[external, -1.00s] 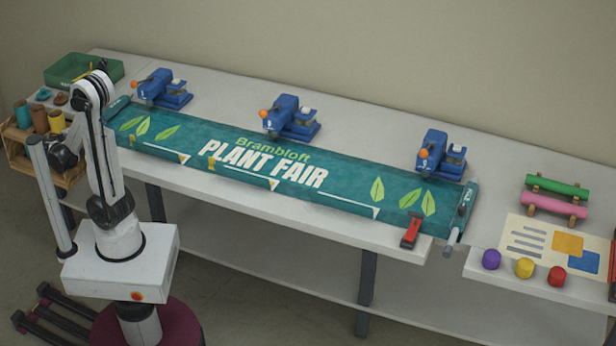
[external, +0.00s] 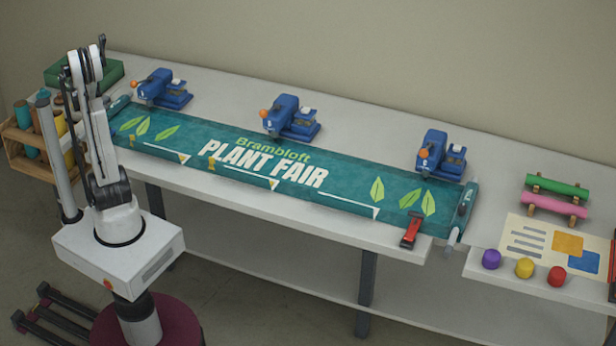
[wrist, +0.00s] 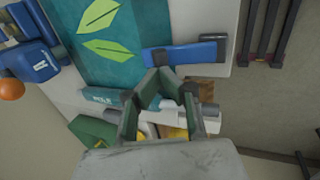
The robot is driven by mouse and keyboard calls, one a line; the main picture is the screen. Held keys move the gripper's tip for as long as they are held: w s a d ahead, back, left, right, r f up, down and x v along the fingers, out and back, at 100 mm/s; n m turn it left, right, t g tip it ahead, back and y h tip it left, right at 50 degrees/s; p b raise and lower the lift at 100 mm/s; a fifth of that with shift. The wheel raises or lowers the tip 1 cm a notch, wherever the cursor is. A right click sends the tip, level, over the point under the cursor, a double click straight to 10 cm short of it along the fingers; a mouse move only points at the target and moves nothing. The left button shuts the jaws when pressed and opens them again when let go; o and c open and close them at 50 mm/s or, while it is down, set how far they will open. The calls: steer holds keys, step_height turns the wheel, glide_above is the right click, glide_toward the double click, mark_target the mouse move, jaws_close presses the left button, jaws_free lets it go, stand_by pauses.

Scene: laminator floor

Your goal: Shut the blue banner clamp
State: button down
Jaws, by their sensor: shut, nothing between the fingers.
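The blue banner clamp (wrist: 186,54) shows in the wrist view at the table edge, beside the leaf end of the teal banner (wrist: 100,62). It is a long blue bar with dark parts at its ends; I cannot tell how far its lever is raised. In the external view my arm hides that spot. My gripper (wrist: 160,74) is shut and empty in the wrist view, its fingertips just below the clamp in the picture; contact cannot be told. In the external view the banner (external: 255,165) lies flat along the table.
A red clamp (external: 411,230) holds the banner's right front corner. Blue presses (external: 290,118) stand along the back. A green tray (external: 110,72) and a wooden rack (external: 18,150) with cups are close to my arm at left. The roller end (wrist: 108,96) is near my fingers.

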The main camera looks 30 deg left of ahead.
steer(key=shift+w+f+g, duration=0.2)
steer(key=shift+w+g, duration=0.1)
steer(key=shift+w+a+f, duration=0.1)
steer(key=shift+w+f, duration=0.15)
steer(key=shift+w, duration=0.05)
steer(key=shift+w+f, duration=0.1)
steer(key=shift+w, duration=0.05)
steer(key=w+p+v, duration=0.1)
steer(key=p+v, duration=0.3)
steer(key=v, duration=0.9)
steer(key=w+d+r+m+t, duration=0.1)
steer(key=w+d+m, duration=0.25)
steer(key=d, duration=0.55)
steer(key=w+d+r+m, duration=0.1)
steer(key=w+d+m, duration=0.1)
steer(key=d+m, duration=0.5)
steer(key=s+d+f+m+t, duration=0.1)
steer(key=d+m, duration=0.3)
steer(key=d, duration=0.6)
steer(key=s+d+f+m+t, duration=0.1)
steer(key=d+m, duration=0.4)
steer(key=d, duration=0.5)
steer(key=shift+d+t+h, duration=0.3)
steer(key=shift+d+t, duration=0.05)
steer(key=shift+t, duration=0.05)
